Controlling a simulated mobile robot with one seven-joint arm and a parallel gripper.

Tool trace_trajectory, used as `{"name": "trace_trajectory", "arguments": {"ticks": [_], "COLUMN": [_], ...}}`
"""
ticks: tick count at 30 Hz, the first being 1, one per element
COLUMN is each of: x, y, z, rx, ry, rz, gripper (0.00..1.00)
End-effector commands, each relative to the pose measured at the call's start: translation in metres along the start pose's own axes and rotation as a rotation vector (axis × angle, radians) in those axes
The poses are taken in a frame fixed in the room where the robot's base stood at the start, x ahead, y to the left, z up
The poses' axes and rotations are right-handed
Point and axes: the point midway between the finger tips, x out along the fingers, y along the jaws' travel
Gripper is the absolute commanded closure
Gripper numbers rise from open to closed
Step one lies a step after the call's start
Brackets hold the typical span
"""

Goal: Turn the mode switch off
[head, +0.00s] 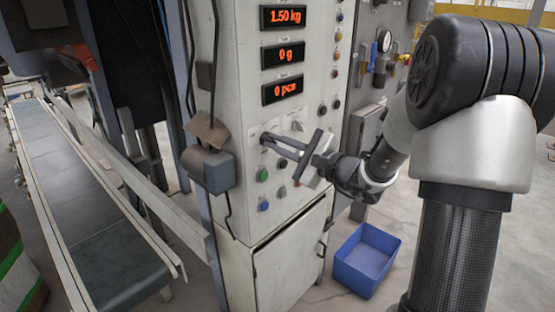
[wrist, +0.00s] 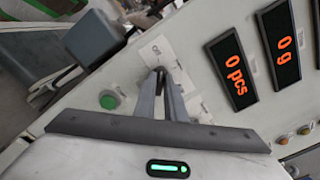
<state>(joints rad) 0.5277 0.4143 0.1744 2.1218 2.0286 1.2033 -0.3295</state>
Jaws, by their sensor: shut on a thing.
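My gripper (head: 268,139) reaches from the right to the front of the grey control cabinet (head: 242,105), below the displays. In the wrist view, the two fingers of my gripper (wrist: 161,84) converge at the panel. They are shut on a small dark switch knob (wrist: 160,70) at the lower edge of a pale label plate (wrist: 156,50). The plate carries small writing, too small to read surely. Most of the knob is hidden by the fingertips, so I cannot tell which way it points. A second pale plate (wrist: 198,107) sits beside the fingers.
Three red displays, the lowest reading 0 pcs (head: 282,90), are above. A green button (head: 262,175) and a blue button (head: 264,206) are below. A grey box (head: 208,170) juts out at the left. A blue bin (head: 367,259) stands on the floor, and a conveyor (head: 90,205) runs at left.

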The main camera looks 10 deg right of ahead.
Motion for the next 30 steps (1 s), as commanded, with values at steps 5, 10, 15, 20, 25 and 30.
{"name": "trace_trajectory", "arguments": {"ticks": [5, 10, 15, 20, 25, 30], "x": [0.0000, -0.0001, -0.0002, -0.0002, -0.0002, -0.0002], "y": [0.0046, 0.0034, 0.0024, 0.0016, 0.0012, 0.0013], "z": [-0.0035, -0.0021, -0.0013, -0.0006, -0.0004, -0.0005], "rx": [-0.114, -0.183, -0.219, -0.231, -0.233, -0.232], "ry": [-0.001, -0.001, 0.000, 0.001, 0.001, 0.001], "rz": [0.000, 0.001, 0.001, 0.002, 0.002, 0.002], "gripper": [1.00, 1.00, 1.00, 1.00, 1.00, 0.87]}}
